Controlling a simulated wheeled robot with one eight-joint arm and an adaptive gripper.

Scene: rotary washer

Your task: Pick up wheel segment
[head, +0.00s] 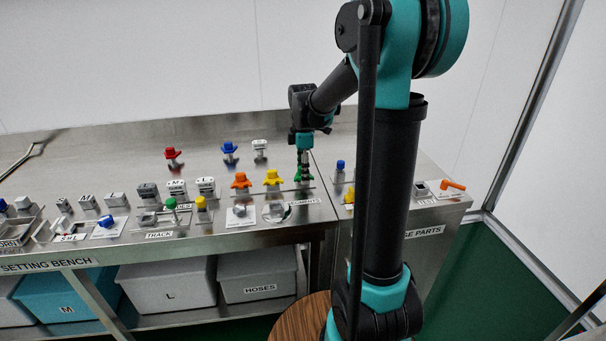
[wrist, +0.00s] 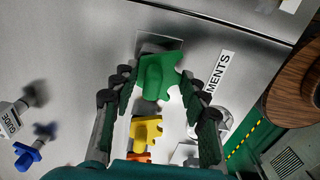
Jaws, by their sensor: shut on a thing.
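A green wheel segment (wrist: 160,82) stands between the two fingers of my gripper (wrist: 160,103) in the wrist view, and the fingers are shut on it. In the head view my gripper (head: 304,168) points down over the green segment's place at the right end of a short row. A yellow segment (head: 272,177) and an orange segment (head: 240,181) stand to its left. In the wrist view the yellow segment (wrist: 146,130) is just below the green one. I cannot tell whether the green segment is clear of its support.
A label ending in "MENTS" (wrist: 219,76) lies beside the row. Red (head: 173,154), blue (head: 229,149) and white (head: 260,147) pieces stand behind it on the steel bench. A blue-topped piece (head: 340,168) is to the right. A round wooden top (head: 300,322) is in front.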

